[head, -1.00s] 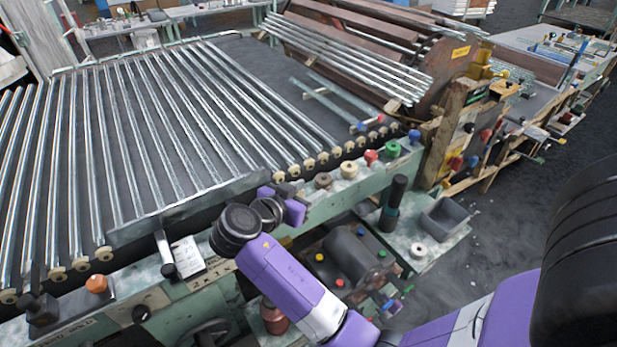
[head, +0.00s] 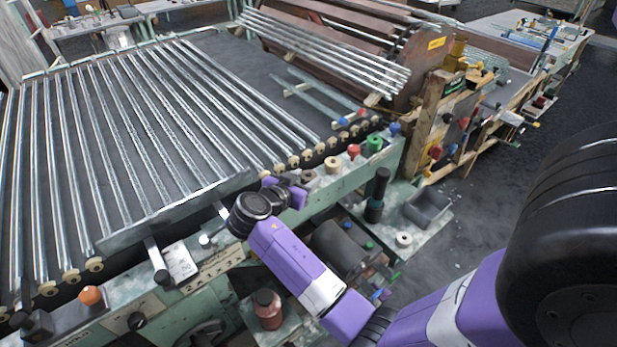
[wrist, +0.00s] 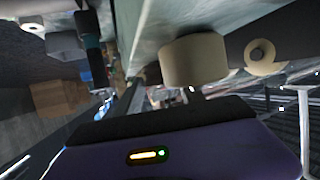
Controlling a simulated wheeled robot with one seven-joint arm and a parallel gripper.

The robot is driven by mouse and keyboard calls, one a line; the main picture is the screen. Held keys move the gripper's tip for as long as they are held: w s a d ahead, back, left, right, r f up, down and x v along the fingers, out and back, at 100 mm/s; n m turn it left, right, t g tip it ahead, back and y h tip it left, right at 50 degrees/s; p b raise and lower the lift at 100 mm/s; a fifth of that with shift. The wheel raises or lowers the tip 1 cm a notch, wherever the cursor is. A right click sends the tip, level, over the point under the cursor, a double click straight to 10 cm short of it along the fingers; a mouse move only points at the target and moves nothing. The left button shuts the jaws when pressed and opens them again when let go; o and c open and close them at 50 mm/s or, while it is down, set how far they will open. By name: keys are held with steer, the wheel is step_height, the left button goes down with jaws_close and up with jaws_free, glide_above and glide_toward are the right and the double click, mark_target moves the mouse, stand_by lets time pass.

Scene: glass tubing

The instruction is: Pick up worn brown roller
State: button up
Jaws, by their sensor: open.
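The worn brown roller (head: 308,175) stands on the green machine ledge in the head view, small and dull brown. My gripper (head: 287,188) is open and empty at the ledge, just left of the brown roller, with a small gap apparent. In the wrist view, a tan, cylindrical roller (wrist: 193,60) is close in front of my gripper (wrist: 165,100); I cannot tell whether it is the brown roller or its paler neighbour. The fingertips are partly hidden by the wrist in the head view.
A cream roller (head: 332,165), a red knob (head: 353,151) and a green knob (head: 375,144) line the ledge to the right. Glass tubes (head: 150,120) on end wheels lie behind. A dark bottle (head: 377,195) stands below the ledge.

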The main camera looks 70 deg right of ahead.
steer(key=c, duration=1)
